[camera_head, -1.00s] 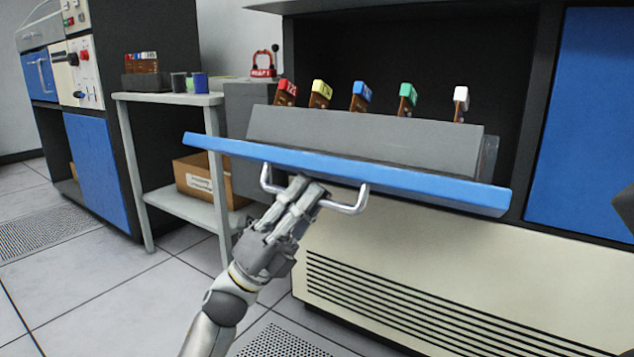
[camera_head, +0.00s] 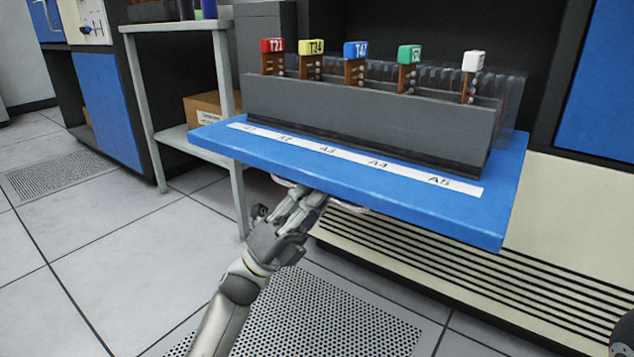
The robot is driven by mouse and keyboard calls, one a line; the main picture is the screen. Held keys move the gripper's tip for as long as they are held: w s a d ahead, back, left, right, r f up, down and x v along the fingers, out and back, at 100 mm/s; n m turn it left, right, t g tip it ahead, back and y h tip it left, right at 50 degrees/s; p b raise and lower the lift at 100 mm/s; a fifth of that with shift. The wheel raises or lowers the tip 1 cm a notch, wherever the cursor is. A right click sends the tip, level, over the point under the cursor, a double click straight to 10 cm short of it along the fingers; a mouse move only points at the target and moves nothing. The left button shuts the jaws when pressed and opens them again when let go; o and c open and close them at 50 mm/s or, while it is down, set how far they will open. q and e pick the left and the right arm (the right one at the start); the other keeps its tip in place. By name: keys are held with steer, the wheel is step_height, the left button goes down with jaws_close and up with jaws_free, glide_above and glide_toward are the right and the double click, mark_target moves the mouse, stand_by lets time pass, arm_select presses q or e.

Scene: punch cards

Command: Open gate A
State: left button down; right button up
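Gate A is the blue panel (camera_head: 350,185) in the middle of the view, standing out from the cabinet with its labelled top face showing. The labels on its white strip (camera_head: 330,152) run to A4 and A5 at the right. A grey card holder (camera_head: 365,120) stands on the panel, with several cards topped red, yellow, blue, green and white. My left gripper (camera_head: 303,197) is at the metal handle (camera_head: 348,207) under the front edge and looks shut on it; the panel hides part of the grip. My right gripper's fingers are not visible.
A grey side table (camera_head: 180,27) with a cardboard box (camera_head: 207,106) on its lower shelf stands at the left. The cream vented cabinet front (camera_head: 470,260) is below the panel at the right. Tiled floor (camera_head: 100,270) is clear at the lower left.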

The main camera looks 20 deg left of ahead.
arm_select(q)
steer(key=shift+s+f, duration=0.1)
steer(key=shift+f, duration=0.5)
steer(key=shift+f, duration=0.1)
steer(key=c, duration=1.8)
jaws_free()
steer(key=shift+o, duration=0.2)
steer(key=shift+a+f, duration=0.15)
steer(key=shift+a, duration=0.05)
steer(key=s+a+f, duration=0.3)
steer(key=s+a, duration=0.5)
steer(key=a, duration=0.4)
steer(key=shift+s+f, duration=0.2)
steer(key=shift+s, duration=0.15)
